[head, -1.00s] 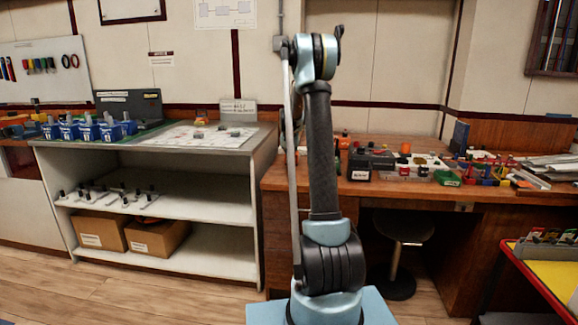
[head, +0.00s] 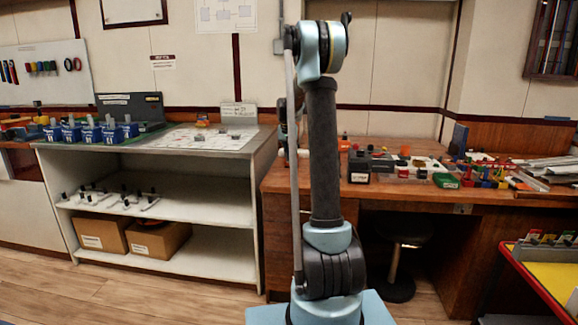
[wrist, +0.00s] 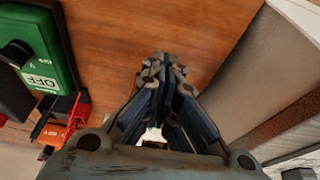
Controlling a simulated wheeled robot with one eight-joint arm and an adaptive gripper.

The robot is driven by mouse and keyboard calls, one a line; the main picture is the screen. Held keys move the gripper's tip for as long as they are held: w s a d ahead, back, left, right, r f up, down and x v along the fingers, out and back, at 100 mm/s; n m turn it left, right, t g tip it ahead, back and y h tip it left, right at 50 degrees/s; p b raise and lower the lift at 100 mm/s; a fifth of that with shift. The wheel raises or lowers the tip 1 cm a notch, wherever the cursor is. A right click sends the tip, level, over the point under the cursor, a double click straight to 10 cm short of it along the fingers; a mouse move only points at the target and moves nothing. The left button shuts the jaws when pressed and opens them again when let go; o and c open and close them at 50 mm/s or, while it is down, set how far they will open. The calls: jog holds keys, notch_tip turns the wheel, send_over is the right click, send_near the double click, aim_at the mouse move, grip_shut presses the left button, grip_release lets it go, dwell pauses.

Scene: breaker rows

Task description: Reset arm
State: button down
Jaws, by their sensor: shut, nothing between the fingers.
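My arm stands upright in the middle of the head view, with its upper part raised in front of the wall; my gripper is hidden there. In the wrist view my gripper (wrist: 162,75) is shut, its fingertips together with nothing between them. Behind it is a brown wooden surface (wrist: 180,30). A green and black switch block marked OFF (wrist: 45,60) lies at the upper left of the wrist view, apart from the fingers. A red piece (wrist: 72,115) shows just below it.
The wooden desk (head: 420,208) carries several small coloured parts and a green box (head: 446,181). A grey-topped shelf unit (head: 150,148) with blue bins (head: 90,133) stands at the left. A stool (head: 398,288) is under the desk. A yellow-topped red table (head: 550,285) is at the lower right.

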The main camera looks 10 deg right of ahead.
jog(key=s+a+r+n, duration=0.1)
jog(key=s+r, duration=0.2)
jog(key=s, duration=1.2)
jog(key=s+a+r+n, duration=0.1)
jog(key=s+r, duration=0.1)
jog(key=s, duration=1.3)
jog(key=s+f, duration=0.4)
jog(key=s, duration=0.4)
jog(key=s+a+f+n, duration=0.1)
jog(key=s+f, duration=0.4)
jog(key=s, duration=0.3)
jog(key=s+f+g+y, duration=0.1)
jog(key=s+f, duration=0.4)
jog(key=s, duration=0.4)
jog(key=shift+a+n, duration=0.35)
jog(key=shift+n, duration=0.05)
